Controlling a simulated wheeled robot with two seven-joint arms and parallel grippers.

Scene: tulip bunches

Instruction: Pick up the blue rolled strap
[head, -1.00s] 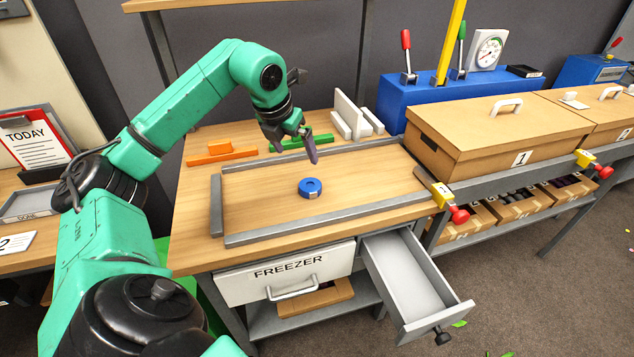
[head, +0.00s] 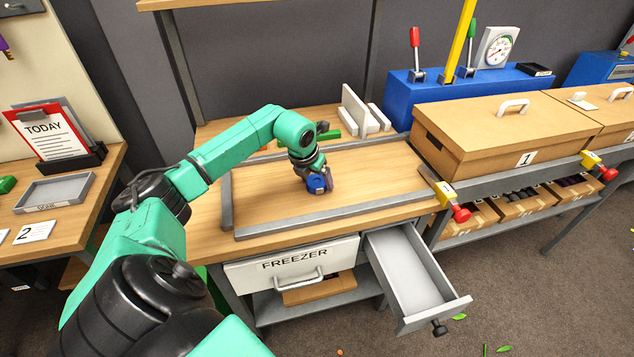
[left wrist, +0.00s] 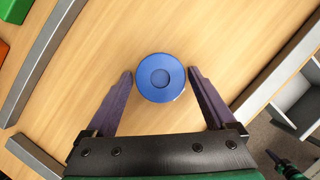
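The blue rolled strap (head: 316,184) lies on the wooden tabletop inside a low grey frame (head: 340,211). In the left wrist view the strap (left wrist: 160,78) is a round blue roll with a recessed centre, seen from above. My left gripper (head: 319,186) is down at the strap and partly covers it in the head view. In the left wrist view its two purple fingers (left wrist: 160,80) are open, one on each side of the strap, with small gaps showing. My right gripper is in neither view.
Below the tabletop are a drawer marked FREEZER (head: 293,265) and an open grey drawer (head: 411,275). White blocks (head: 362,113) and a green piece (head: 333,134) stand at the back. A cardboard box (head: 497,130) stands to the right. The framed tabletop around the strap is clear.

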